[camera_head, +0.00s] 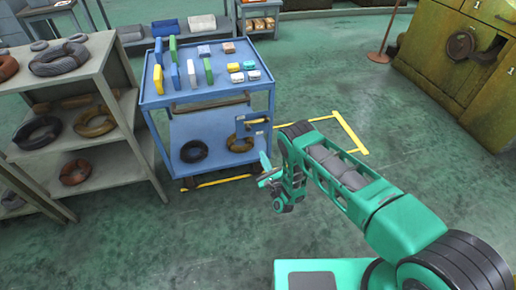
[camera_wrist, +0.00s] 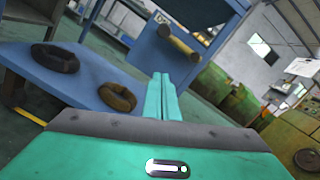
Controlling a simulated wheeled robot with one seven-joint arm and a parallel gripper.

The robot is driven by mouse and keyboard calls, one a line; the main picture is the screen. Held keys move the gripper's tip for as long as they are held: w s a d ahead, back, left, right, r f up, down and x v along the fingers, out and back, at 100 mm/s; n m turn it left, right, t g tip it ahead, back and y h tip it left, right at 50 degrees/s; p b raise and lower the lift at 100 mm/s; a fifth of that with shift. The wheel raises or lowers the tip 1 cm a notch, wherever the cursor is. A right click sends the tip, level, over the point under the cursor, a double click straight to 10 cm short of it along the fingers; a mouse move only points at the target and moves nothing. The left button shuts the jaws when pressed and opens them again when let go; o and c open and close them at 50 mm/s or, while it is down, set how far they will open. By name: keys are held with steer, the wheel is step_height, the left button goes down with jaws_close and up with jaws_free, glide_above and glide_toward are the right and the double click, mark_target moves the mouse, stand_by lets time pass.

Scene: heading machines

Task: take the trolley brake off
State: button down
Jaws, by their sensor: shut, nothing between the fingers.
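The blue trolley (camera_head: 180,96) stands left of centre in the head view, with blocks on its top. A blue plate at its right side carries a short tan-yellow bar (camera_head: 256,121), which may be the brake lever; its setting cannot be told. The bar also shows in the wrist view (camera_wrist: 180,42), up and right of my fingertips. My gripper (camera_head: 265,160) is just right of the trolley's lower shelf, below the bar and apart from it. In the wrist view its teal fingers (camera_wrist: 160,95) are together and empty.
A dark ring (camera_head: 194,151) and a tan ring (camera_head: 240,143) lie on the trolley's lower shelf. A grey rack (camera_head: 103,60) with several rings stands close on the left. Yellow floor lines (camera_head: 348,133) run behind my arm. Open floor separates the trolley from the yellow-green machine (camera_head: 440,60).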

steer(key=w+a+r, duration=0.4)
steer(key=w+a, duration=0.1)
steer(key=w, duration=0.3)
steer(key=shift+w+r, duration=0.3)
stand_by(0.5)
